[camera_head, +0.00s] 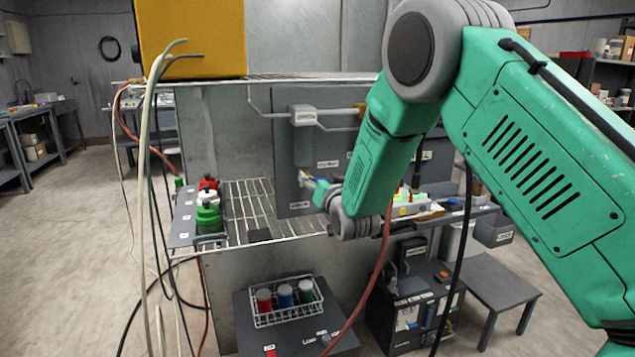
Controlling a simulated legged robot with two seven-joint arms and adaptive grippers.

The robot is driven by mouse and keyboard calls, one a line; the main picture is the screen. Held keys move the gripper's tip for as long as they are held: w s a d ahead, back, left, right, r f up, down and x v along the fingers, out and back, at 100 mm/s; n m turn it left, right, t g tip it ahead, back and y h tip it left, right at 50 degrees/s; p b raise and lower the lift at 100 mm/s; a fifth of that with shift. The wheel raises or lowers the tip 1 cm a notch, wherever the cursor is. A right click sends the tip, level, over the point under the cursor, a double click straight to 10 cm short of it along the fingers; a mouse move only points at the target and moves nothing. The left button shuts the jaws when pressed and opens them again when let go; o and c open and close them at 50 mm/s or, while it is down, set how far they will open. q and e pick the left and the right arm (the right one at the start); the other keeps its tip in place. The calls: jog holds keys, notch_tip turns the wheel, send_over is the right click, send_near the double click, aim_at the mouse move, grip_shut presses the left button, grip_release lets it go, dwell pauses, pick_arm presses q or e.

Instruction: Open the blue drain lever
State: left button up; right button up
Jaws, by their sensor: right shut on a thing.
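My right arm comes in from the right, and its gripper (309,180) reaches the grey panel at the back of the wire shelf. It is shut on a small part there that shows some blue and looks like the blue drain lever (320,181). The part is tiny and mostly covered by the gripper and wrist, so I cannot tell which way the lever is turned. My left gripper is not in view.
The wire shelf (255,205) carries red, white and green bottles (208,217) at its left. Below stands a wire basket (287,318) with red, blue and green jars. Hoses and cables hang at the left and middle. The floor at left is open.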

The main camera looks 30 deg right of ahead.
jog(key=m, duration=0.2)
jog(key=f+m+b, duration=0.1)
jog(key=shift+f+m, duration=0.1)
jog(key=shift+m, duration=0.3)
jog(key=shift+w+a+f+m+b, duration=0.1)
jog(key=shift+a+f+m+b, duration=0.25)
jog(key=shift+m+b, duration=1.2)
jog(key=shift+w+a+f+m+b, duration=0.15)
jog(key=shift+a+m+b, duration=0.25)
jog(key=shift+m+b, duration=1.2)
jog(key=shift+a+f+m+b, duration=0.35)
jog(key=shift+m+b, duration=0.3)
jog(key=shift+m, duration=1.8)
jog(key=shift+a, duration=0.1)
jog(key=o, duration=1.1)
jog(key=shift+o, duration=0.2)
jog(key=shift+r, duration=0.1)
jog(key=shift+d, duration=0.2)
